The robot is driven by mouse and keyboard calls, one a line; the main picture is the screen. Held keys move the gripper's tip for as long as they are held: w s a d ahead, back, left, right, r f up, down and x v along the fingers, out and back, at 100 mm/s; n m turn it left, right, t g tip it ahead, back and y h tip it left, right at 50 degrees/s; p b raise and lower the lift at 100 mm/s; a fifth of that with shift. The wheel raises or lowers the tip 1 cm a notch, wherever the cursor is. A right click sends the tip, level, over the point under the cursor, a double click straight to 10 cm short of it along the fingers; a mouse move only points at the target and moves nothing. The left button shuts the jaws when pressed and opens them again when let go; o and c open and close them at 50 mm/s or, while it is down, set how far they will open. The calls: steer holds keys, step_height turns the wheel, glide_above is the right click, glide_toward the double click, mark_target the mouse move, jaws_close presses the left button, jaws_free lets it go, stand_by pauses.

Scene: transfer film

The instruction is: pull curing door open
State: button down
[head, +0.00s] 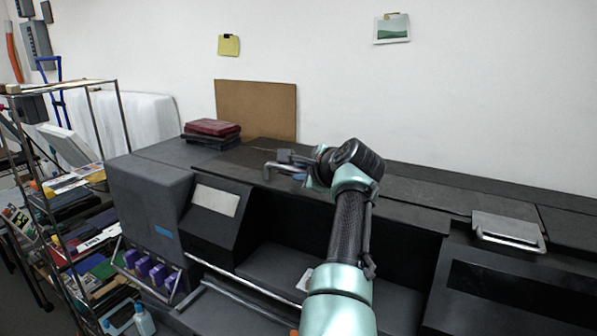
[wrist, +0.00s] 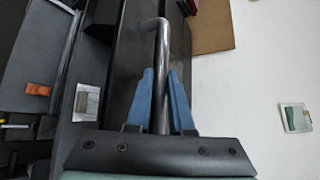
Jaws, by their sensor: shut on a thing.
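A grey metal bar handle (head: 273,166) with a bent end stands out over the dark top of the machine, near the middle of the head view. In the wrist view the handle (wrist: 161,48) runs up between the blue fingers and bends left at its far end. My gripper (head: 298,176) is shut on this bar; its fingers (wrist: 160,80) lie on either side of it. My arm hides part of the machine behind and below, so the curing door's outline and how far it stands open cannot be told.
Another panel with a grey handle (head: 510,232) is at the right. Dark red boxes (head: 212,128) lie on the machine top before a brown board (head: 256,109). A wire rack (head: 70,200) stands at the left. A white wall is behind.

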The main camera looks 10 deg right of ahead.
steer(key=shift+d+f, duration=0.1)
steer(key=c, duration=0.8)
jaws_free()
steer(key=shift+w, duration=0.1)
steer(key=b+v, duration=0.7)
steer(key=v, duration=0.6)
steer(key=shift+b, duration=0.35)
